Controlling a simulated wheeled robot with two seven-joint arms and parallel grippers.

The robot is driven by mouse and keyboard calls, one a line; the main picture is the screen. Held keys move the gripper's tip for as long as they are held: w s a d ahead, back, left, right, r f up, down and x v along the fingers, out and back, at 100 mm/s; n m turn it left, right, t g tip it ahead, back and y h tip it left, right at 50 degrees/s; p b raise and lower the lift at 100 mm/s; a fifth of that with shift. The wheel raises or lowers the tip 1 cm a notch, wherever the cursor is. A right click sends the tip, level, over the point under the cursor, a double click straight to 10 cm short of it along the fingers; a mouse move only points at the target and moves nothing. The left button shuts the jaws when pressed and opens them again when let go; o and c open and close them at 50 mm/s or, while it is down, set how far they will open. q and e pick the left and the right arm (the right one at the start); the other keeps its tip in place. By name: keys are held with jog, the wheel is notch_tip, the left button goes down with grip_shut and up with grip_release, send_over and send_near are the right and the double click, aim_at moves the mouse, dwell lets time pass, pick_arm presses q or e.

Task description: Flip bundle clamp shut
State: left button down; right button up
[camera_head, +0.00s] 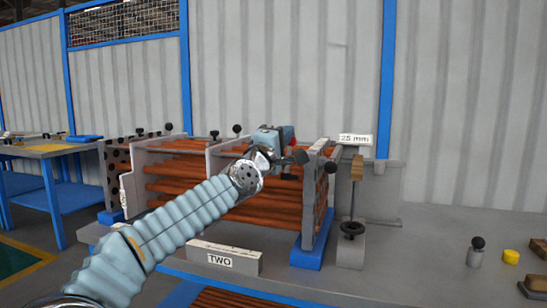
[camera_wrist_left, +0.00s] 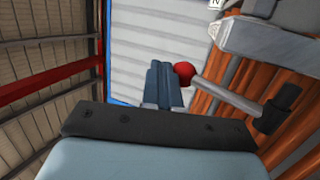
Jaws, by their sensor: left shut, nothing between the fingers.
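A bundle of copper-coloured tubes (camera_head: 220,190) lies lengthwise in a grey frame with upright plates. A clamp lever with a dark knob (camera_head: 300,157) stands out near the right end of the bundle's top. In the left wrist view the lever is a grey rod (camera_wrist_left: 228,95) with a black grip (camera_wrist_left: 278,108). A red ball (camera_wrist_left: 183,72) is at the rod's other end, beside my fingertips. My left gripper (camera_wrist_left: 160,72) is shut and empty. In the head view it is over the bundle's top, its fingers mostly hidden. My right gripper is out of view.
A "TWO" block (camera_head: 224,258) stands in front of the frame. A "25 mm" sign (camera_head: 356,139) and a post with a black handwheel (camera_head: 351,230) are at the right. A yellow cylinder (camera_head: 510,256) sits farther right.

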pick_arm(q)
jog(key=shift+w, duration=0.2)
dwell(0.6)
jog(key=s+a+r, duration=0.3)
jog(key=s, duration=0.2)
jog(key=s+a+r, duration=0.2)
jog(key=s+r, duration=0.1)
jog(key=s, duration=0.3)
jog(key=shift+a, duration=0.4)
